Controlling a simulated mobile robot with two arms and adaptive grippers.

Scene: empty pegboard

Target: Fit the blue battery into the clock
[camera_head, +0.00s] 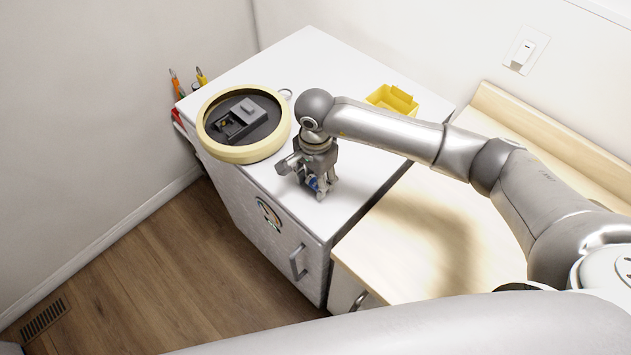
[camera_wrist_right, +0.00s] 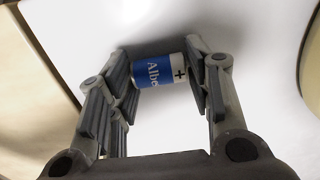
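The blue battery (camera_wrist_right: 160,71) has a blue and white wrap with white lettering and a plus sign at its right end in the right wrist view. It spans the gap between the fingertips of my right gripper (camera_wrist_right: 164,78), which are closed against its two ends. In the head view the right gripper (camera_head: 312,184) points down low over the white cabinet top, and a bit of blue shows between its fingers. The clock (camera_head: 245,124) lies to the left of the gripper, back up, with a cream rim and a dark box with an open slot. My left gripper is out of view.
A yellow bin (camera_head: 393,100) stands behind my right arm. Orange and yellow-handled tools (camera_head: 188,78) are at the cabinet's left edge. The white cabinet top (camera_head: 318,57) is clear at the back. A lower wooden surface (camera_head: 420,230) is at the right.

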